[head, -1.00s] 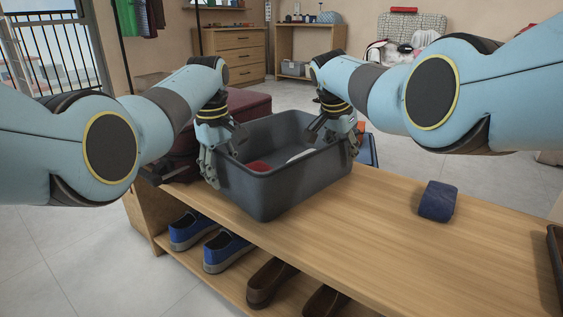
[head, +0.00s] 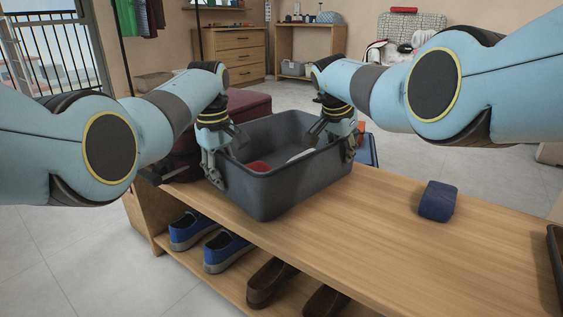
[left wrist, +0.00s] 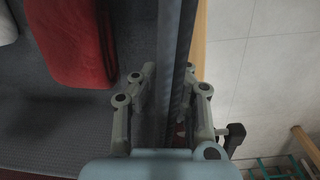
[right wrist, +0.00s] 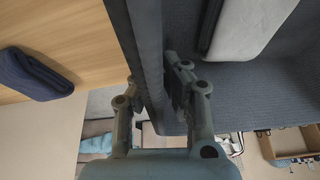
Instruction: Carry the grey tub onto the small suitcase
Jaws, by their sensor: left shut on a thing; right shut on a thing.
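The grey tub (head: 285,185) is an open box at the left end of the wooden bench, with a red item (head: 258,166) and a whitish item (head: 298,156) inside. My left gripper (head: 218,165) is shut on its left wall, and the wall runs between the fingers in the left wrist view (left wrist: 170,95). My right gripper (head: 340,140) is shut on the opposite wall, which also shows in the right wrist view (right wrist: 145,60). A dark red case (head: 252,105), which looks like a suitcase, stands behind the tub, partly hidden by it and my left arm.
Blue shoes (head: 228,251) and brown shoes (head: 270,282) are on the shelf below. A dark tray edge (head: 556,265) shows at far right. A blue object (head: 368,150) is behind the tub.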

